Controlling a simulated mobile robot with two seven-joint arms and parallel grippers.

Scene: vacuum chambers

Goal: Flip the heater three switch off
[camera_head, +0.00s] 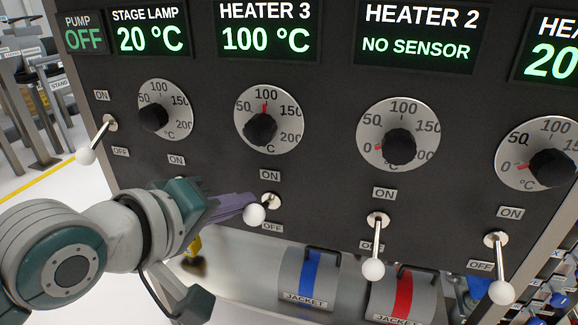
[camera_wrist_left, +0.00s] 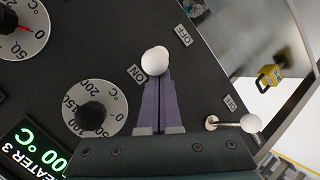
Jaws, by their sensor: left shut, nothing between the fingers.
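The heater 3 switch (camera_head: 254,214) is a metal lever with a white ball, below the heater 3 dial (camera_head: 262,128). It juts out foreshortened and hangs less low than the heater 2 lever. Its display (camera_head: 265,30) reads 100 °C. My left gripper (camera_head: 250,207) is shut, its purple fingers pointing right at the ball. In the left wrist view the switch ball (camera_wrist_left: 155,62) is at the fingertips (camera_wrist_left: 157,78), between the ON and OFF labels; nothing is gripped. I cannot tell whether the tips touch it. My right gripper is out of view.
The heater 2 switch (camera_head: 373,269) and a further switch (camera_head: 502,292) hang down at right. The pump switch (camera_head: 87,155) is at left. Below the panel are cylinders with a blue (camera_head: 310,275) and a red (camera_head: 403,293) jacket band. Another lever (camera_wrist_left: 250,123) stands beside my gripper.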

